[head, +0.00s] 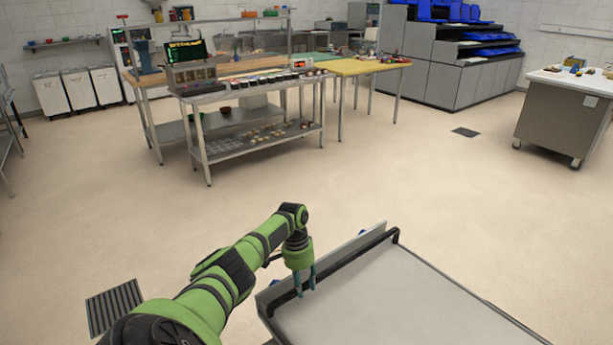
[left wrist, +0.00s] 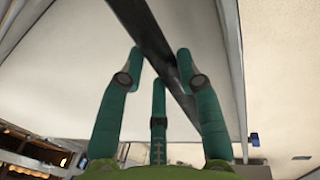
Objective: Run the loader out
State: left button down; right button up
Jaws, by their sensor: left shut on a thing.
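The loader (head: 375,295) is a wide, pale flat bed at the bottom right of the head view. A black bar handle (head: 350,258) runs along its far edge, with a bent end at the right. My left gripper (head: 305,284) comes down from above onto the handle, left of its middle, and is shut on it. In the left wrist view the dark handle (left wrist: 150,40) passes slantwise between the teal fingers (left wrist: 158,68), with the pale loader bed behind it. The near end of the loader is cut off by the frame. My right gripper is not in view.
Open tan floor (head: 430,190) lies beyond the loader. A steel worktable (head: 250,90) with pots and trays stands farther back, beside a yellow-topped table (head: 360,67). A steel cabinet (head: 562,115) stands at the right. Floor drains (head: 114,305) are set flush at lower left and farther right.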

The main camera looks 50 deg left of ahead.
pick_arm(q)
jog(key=shift+w+a+r, duration=0.1)
jog(key=shift+a+r, duration=0.1)
jog(key=shift+a, duration=0.15)
jog(key=c, duration=0.9)
grip_release()
jog(key=shift+c, duration=0.2)
jog(key=shift+o, duration=0.5)
jog(key=shift+f, duration=0.15)
notch_tip(320, 180, up, 12)
jog(key=a, duration=0.2)
jog(key=shift+f, duration=0.15)
